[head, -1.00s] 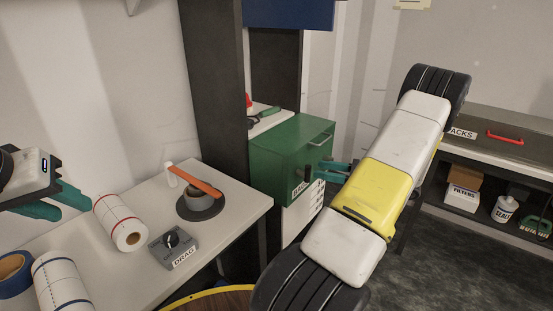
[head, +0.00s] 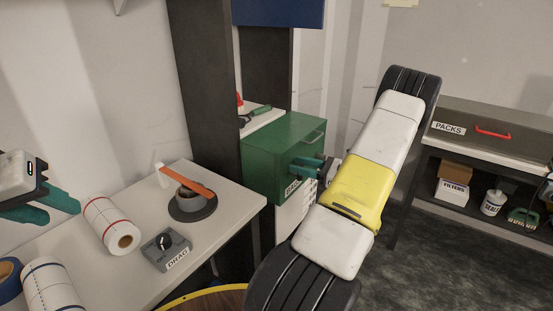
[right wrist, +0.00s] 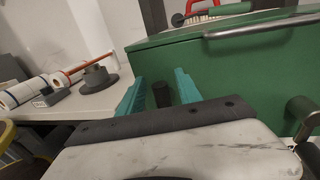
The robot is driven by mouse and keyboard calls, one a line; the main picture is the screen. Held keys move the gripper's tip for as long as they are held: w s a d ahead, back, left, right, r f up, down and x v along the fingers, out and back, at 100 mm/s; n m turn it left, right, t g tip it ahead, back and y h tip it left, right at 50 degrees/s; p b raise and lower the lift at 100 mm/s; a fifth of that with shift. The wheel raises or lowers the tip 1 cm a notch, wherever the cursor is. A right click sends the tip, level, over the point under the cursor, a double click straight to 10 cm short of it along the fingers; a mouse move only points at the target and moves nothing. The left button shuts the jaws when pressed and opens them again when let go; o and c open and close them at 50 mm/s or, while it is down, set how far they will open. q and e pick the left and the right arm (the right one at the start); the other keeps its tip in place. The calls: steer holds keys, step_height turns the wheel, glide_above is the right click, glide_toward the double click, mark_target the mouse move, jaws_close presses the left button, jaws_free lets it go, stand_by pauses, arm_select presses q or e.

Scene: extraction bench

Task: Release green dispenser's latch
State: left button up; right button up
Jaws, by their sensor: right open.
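The green dispenser (head: 272,155) is a green box beside the dark post, with a metal bar handle near its top. In the right wrist view its green front (right wrist: 235,75) fills the right side. A short dark knob (right wrist: 161,95), which looks like the latch, shows between the fingers of my right gripper (right wrist: 159,90). Those fingers are open, one on each side of it; whether they touch it I cannot tell. In the head view my right gripper (head: 308,166) is at the box's front and hides the knob. My left gripper (head: 50,206) is open and empty above the bench at far left.
The white bench (head: 130,262) holds paper rolls (head: 112,226), a DRAG box (head: 166,250) and a dark round holder with an orange strip (head: 192,203). A metal handle post (right wrist: 300,112) stands right of my right gripper. A PACKS shelf (head: 490,140) stands at right.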

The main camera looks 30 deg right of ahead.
jaws_close()
steer(key=shift+a, duration=0.1)
steer(key=n, duration=0.3)
steer(key=a+n+h, duration=0.1)
steer(key=shift+s+f+g, duration=0.15)
steer(key=shift+s+g, duration=0.15)
steer(key=shift+s, duration=0.05)
steer(key=n, duration=0.3)
steer(key=a+f+n+h, duration=0.1)
steer(key=shift+s+a, duration=0.1)
steer(key=shift+s, duration=0.15)
steer(key=n, duration=0.2)
steer(key=f+n+h, duration=0.1)
steer(key=n, duration=0.1)
steer(key=shift+s+a, duration=0.2)
steer(key=shift+a, duration=0.1)
steer(key=shift+a+f+n+h, duration=0.1)
steer(key=shift+f+n+h, duration=0.25)
steer(key=shift+n, duration=0.55)
steer(key=shift+f+n+h, duration=0.25)
steer(key=shift+f+n, duration=0.1)
steer(key=shift+n, duration=0.55)
